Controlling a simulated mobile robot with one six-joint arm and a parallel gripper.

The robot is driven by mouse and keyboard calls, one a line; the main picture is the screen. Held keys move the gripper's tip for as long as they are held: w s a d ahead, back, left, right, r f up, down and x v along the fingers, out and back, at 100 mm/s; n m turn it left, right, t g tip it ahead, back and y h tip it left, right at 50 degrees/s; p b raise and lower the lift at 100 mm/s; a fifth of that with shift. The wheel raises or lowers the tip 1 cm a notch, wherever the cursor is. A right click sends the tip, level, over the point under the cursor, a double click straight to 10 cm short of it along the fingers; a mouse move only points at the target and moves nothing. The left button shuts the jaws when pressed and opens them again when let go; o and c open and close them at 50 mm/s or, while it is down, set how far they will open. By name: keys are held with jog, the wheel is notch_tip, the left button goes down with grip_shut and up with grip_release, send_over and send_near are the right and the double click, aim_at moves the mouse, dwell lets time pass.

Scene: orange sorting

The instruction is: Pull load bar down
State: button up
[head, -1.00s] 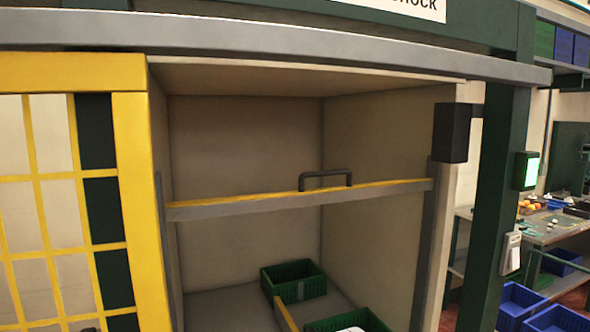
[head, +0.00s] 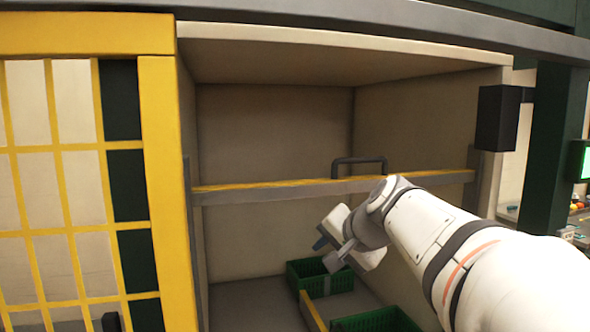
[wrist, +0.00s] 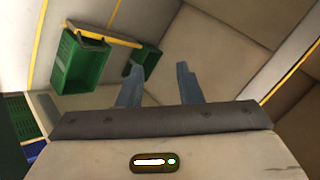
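The load bar (head: 260,194) is a grey bar with a yellow top edge, lying level across the opening of the beige bay. A dark loop handle (head: 359,161) stands up from its middle. My gripper (head: 325,243) is below the bar and left of the handle in the head view, and part of the bar is hidden behind my arm. In the wrist view my gripper (wrist: 158,82) has its two blue-grey fingers apart with nothing between them. I cannot tell its exact depth from the bar.
Green crates (head: 318,277) and (head: 375,320) stand on the bay floor, split by a yellow-topped divider (head: 313,312). A yellow-framed panel (head: 158,180) borders the bay's left side. A dark box (head: 497,118) is mounted at the right post.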

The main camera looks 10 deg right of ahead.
jog(key=w+d+r+m+t+b, duration=0.1)
jog(key=w+d+r+m+t, duration=0.35)
jog(key=w+d+r, duration=0.35)
jog(key=m+t+h, duration=0.2)
jog(key=m, duration=0.2)
send_near(364, 160)
jog(key=w, duration=0.3)
jog(key=shift+n, duration=0.25)
jog(key=w, duration=0.2)
jog(key=w+f+p, duration=0.1)
jog(key=w, duration=0.3)
jog(key=shift+w+a+f, duration=0.15)
jog(key=shift+w+f, duration=0.1)
jog(key=shift+w, duration=0.15)
jog(key=shift+w+f, duration=0.15)
jog(key=shift+w, duration=0.3)
grip_shut()
